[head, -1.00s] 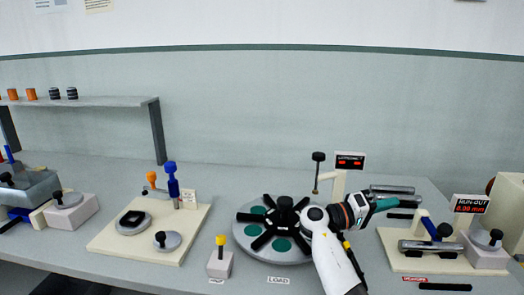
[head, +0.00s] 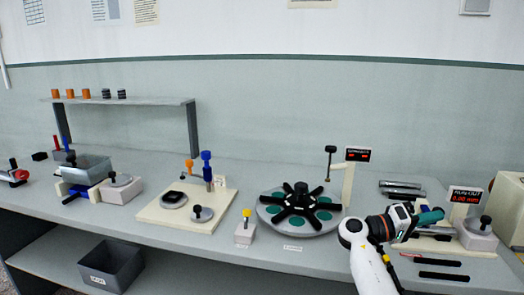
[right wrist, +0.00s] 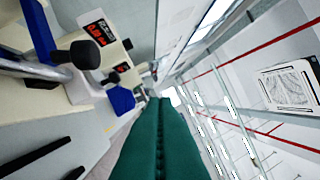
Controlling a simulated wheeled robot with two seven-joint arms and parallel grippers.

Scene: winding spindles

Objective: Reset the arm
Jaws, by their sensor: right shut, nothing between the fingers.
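My right arm comes in from the bottom right of the head view. Its gripper (head: 432,216) has green fingers and points right, above the run-out station at the right end of the bench. In the right wrist view the green fingers (right wrist: 157,108) lie together with nothing between them. My left arm and gripper are not in view.
The run-out display (head: 466,196) and a grey block with a black knob (head: 480,236) stand close to the gripper. The round loading turntable (head: 300,222) is left of my arm. Metal cylinders (head: 402,188) lie behind. A grey bin (head: 110,266) sits on the lower shelf.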

